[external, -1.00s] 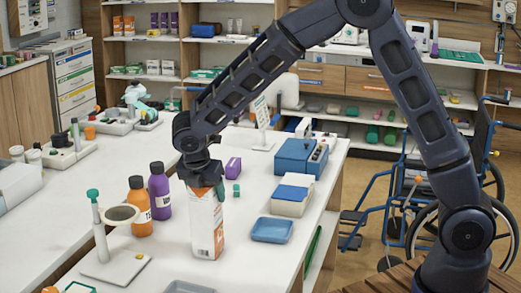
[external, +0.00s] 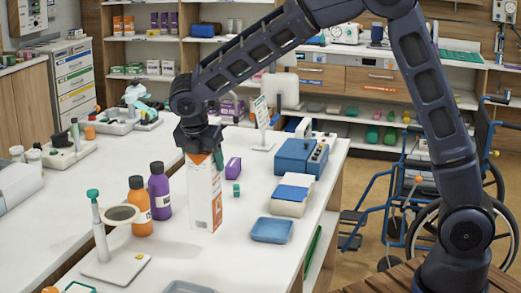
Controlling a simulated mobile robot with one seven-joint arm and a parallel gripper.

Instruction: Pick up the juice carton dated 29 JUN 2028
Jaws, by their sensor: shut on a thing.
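A tall white and orange juice carton (external: 204,198) hangs upright from my gripper (external: 203,153) in the external view. My gripper is shut on the carton's top, and the carton's base appears to be above the white table (external: 205,262). The jaws hide part of the carton's top. Any date printed on it is too small to read.
An orange bottle (external: 140,208) and a purple bottle (external: 159,192) stand just left of the carton. A small purple box (external: 233,168) and a green cube (external: 236,189) are to its right. A blue tray (external: 272,230) lies near the right edge. A ring stand (external: 112,265) is at front left.

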